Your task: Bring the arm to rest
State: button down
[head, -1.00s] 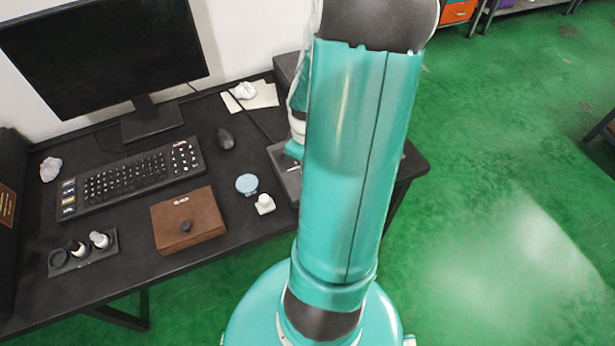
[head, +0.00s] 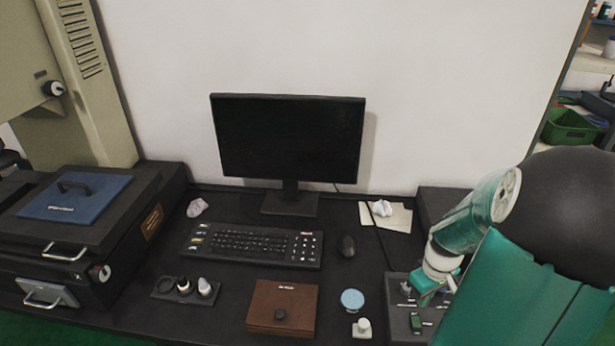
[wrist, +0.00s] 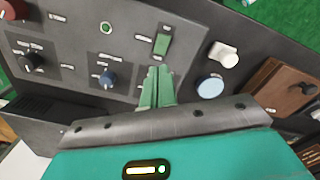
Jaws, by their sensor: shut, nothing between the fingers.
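My gripper (wrist: 155,88) is shut and empty in the wrist view, its two green fingers together. The fingertips are over a grey control panel (wrist: 85,60) with knobs and a green rocker switch (wrist: 163,42); the switch shows just beyond the tips. I cannot tell whether they touch the panel. In the head view my arm reaches in from the lower right, and my gripper (head: 425,290) is low over the panel (head: 402,328) at the desk's right side. My upper arm hides part of that corner.
A wall closes the back.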

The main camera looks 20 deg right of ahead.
jog(key=w+a+r+h, duration=0.2)
jog(key=w+a+r, duration=0.3)
jog(key=a+r, duration=0.25)
jog(key=s+a+r+t+y, duration=0.1)
jog(key=a+r+t, duration=0.1)
jog(key=a+r, duration=0.6)
jog(key=s+a+r+t+y, duration=0.1)
jog(key=a+r, duration=0.6)
jog(key=a, duration=0.8)
jog(key=s+t, duration=0.1)
jog(key=t, duration=0.1)
jog(key=shift+r+t, duration=0.3)
jog(key=shift+r, duration=0.05)
